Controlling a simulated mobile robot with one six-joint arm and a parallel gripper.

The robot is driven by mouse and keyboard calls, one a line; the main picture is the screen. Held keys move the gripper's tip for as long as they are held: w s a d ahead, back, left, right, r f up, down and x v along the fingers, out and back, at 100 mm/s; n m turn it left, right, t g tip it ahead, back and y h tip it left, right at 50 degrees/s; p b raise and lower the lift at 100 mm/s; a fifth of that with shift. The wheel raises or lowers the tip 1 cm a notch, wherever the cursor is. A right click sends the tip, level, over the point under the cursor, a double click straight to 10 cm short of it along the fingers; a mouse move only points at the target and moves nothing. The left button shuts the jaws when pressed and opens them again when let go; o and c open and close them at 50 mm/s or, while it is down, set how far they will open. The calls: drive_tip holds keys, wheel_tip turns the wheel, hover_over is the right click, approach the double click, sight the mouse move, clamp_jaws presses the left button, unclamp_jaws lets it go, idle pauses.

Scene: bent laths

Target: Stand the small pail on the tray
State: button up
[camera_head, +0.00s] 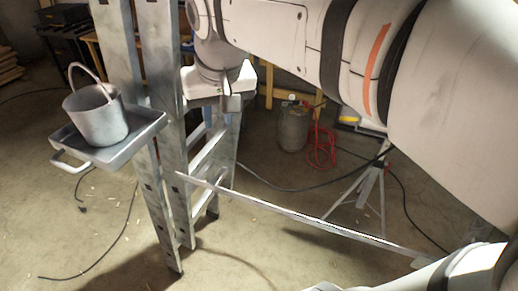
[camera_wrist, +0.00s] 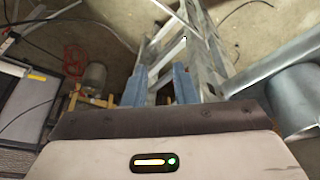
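The small grey metal pail (camera_head: 96,118) stands on the grey tray (camera_head: 149,131) fixed to the ladder at the left, its bail handle raised. The pail's base appears to rest on the tray, though its contact is partly hidden by the rim. In the wrist view the pail (camera_wrist: 301,98) is at the right edge, partly cut off, with the tray (camera_wrist: 268,66) beside it. My gripper (camera_head: 230,102) is right of the ladder, apart from the pail. In the wrist view its two bluish fingers (camera_wrist: 159,86) stand apart with nothing seen between them.
The metal ladder (camera_head: 161,60) stands between my gripper and the tray. A thin pale bar (camera_head: 300,217) slants from the ladder toward the lower right. A grey canister (camera_head: 293,128) and red hose (camera_head: 321,150) are behind on the floor. Dark cables cross the floor.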

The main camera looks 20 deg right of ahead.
drive_tip(key=s+d+f, duration=0.4)
drive_tip(key=f, duration=0.3)
drive_tip(key=s+d+f, duration=0.4)
drive_tip(key=s+f, duration=0.1)
drive_tip(key=f, duration=0.3)
drive_tip(key=shift+s+m+g+h, duration=0.25)
drive_tip(key=shift+m+g+h, duration=0.05)
drive_tip(key=shift+g, duration=0.1)
